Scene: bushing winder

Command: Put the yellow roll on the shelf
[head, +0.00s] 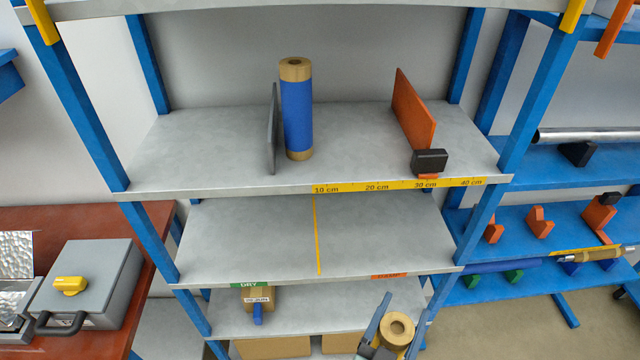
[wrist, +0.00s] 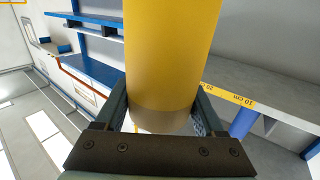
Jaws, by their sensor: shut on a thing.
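My gripper (head: 403,318) is at the bottom of the head view, in front of the lower shelves, shut on the yellow roll. The roll's tan end and hollow core (head: 397,329) face the head camera; most of its side is hidden there. In the wrist view the yellow roll (wrist: 172,50) stands between both fingers, with a brown band at its near end. The blue-framed shelf rack has a grey upper shelf (head: 210,140) holding a blue roll (head: 297,110) upright beside a thin dark divider (head: 273,130).
An orange plate (head: 412,110) and a black block (head: 429,161) stand at the upper shelf's right. A yellow scale (head: 400,185) runs along its front edge. The middle shelf (head: 390,230) is bare, split by a yellow line. A small box (head: 258,297) sits below.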

